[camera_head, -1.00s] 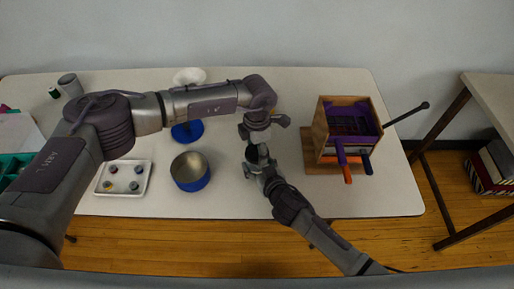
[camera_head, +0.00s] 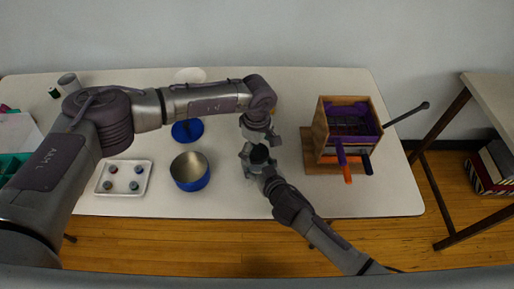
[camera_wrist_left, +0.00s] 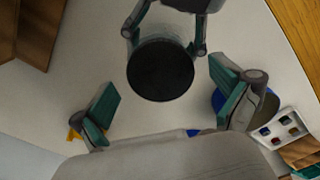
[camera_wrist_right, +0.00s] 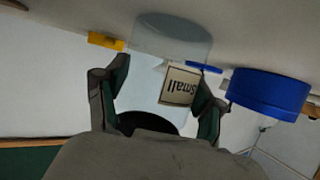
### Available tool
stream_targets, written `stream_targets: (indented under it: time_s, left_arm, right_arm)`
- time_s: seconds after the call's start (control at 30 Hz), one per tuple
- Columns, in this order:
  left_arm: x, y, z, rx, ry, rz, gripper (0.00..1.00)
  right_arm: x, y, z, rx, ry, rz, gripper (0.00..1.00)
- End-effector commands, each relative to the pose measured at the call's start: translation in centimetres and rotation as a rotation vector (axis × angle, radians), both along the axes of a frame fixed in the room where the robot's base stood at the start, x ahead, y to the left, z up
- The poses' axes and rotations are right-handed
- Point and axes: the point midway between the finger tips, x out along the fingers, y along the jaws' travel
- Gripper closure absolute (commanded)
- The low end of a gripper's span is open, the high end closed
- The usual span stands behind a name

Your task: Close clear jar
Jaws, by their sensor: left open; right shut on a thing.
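The clear jar (camera_wrist_right: 172,38) has a pale see-through body and shows in the right wrist view, with a label reading "Small". A round black lid (camera_wrist_left: 160,70) covers its top in the left wrist view; I cannot tell how tightly it sits. The lid also shows dark in the head view (camera_head: 259,155). My right gripper (camera_head: 256,158) is shut on the jar from the side. My left gripper (camera_head: 262,136) is open above and just behind the lid, apart from it; its spread fingers also show in the left wrist view (camera_wrist_left: 167,105).
A blue tin (camera_head: 189,172) stands left of the jar, with a blue lid (camera_head: 187,131) behind it. A tray of small pots (camera_head: 124,178) lies farther left. A wooden box with purple parts (camera_head: 348,130) stands right. The table between tin and jar is clear.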

Motion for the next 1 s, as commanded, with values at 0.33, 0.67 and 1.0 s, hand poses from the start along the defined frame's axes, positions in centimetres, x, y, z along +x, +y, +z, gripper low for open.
stream_targets:
  time_s: [0.33,0.67,1.0]
  left_arm:
    - [0.0,0.0,1.8,-0.001,0.0,0.0,0.0]
    - [0.1,0.0,8.8,-0.002,-0.002,0.0,0.0]
    - [0.0,0.0,12.0,-0.001,0.001,0.0,0.0]
  right_arm:
    - [0.0,0.0,0.0,0.0,0.0,0.0,1.0]
    - [0.0,0.0,0.0,0.0,0.0,0.0,1.0]
    - [0.0,0.0,0.0,0.0,0.0,0.0,1.0]
